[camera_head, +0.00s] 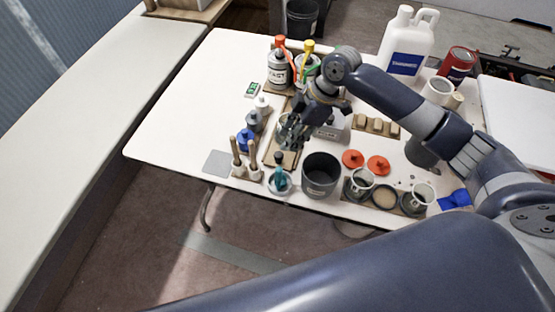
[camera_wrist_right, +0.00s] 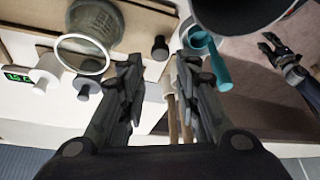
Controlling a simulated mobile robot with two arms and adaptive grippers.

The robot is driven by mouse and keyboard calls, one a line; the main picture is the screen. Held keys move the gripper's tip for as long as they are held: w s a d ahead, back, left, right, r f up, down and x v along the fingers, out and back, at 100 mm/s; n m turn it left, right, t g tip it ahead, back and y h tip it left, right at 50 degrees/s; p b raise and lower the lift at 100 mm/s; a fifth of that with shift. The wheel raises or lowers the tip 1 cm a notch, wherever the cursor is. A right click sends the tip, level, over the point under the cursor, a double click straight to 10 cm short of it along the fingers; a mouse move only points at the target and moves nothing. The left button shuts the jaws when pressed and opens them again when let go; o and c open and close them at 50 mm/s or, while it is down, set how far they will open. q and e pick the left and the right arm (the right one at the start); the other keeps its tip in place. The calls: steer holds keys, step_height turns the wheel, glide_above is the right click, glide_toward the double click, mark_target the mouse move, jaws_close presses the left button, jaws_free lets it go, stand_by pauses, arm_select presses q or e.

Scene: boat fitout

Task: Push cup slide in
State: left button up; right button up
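A clear cup with a pale rim (camera_wrist_right: 88,50) shows at the upper left of the right wrist view, at a wooden strip (camera_wrist_right: 135,30). A black knob (camera_wrist_right: 160,48) sits beside it; I cannot tell how far the slide sticks out. My right gripper (camera_head: 288,138) is over the table's middle, partly hiding that spot in the head view. In the right wrist view (camera_wrist_right: 160,85) its fingers are apart and empty, with the knob just beyond them. What looks like my left gripper (camera_wrist_right: 270,46) shows at the right of that view, jaws apart, below the table level.
A dark pot (camera_head: 320,178) and a teal-handled item (camera_head: 280,178) stand at the near edge. Wooden-handled tools (camera_head: 238,165) stand to the left.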

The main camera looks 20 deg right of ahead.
mark_target(279, 154)
arm_select(q)
steer(key=w+d, duration=0.2)
steer(key=w, duration=0.2)
arm_select(e)
steer(key=x, duration=0.5)
steer(key=shift+f, duration=0.1)
steer(key=x, duration=0.3)
steer(key=shift+a+f+p, duration=0.1)
steer(key=shift+f+p, duration=0.15)
steer(key=shift+p, duration=0.05)
arm_select(q)
steer(key=s, duration=0.1)
steer(key=s+a, duration=0.1)
steer(key=s, duration=0.2)
steer(key=shift+s+a+r, duration=0.15)
steer(key=shift+s+r, duration=0.05)
steer(key=shift+r, duration=0.15)
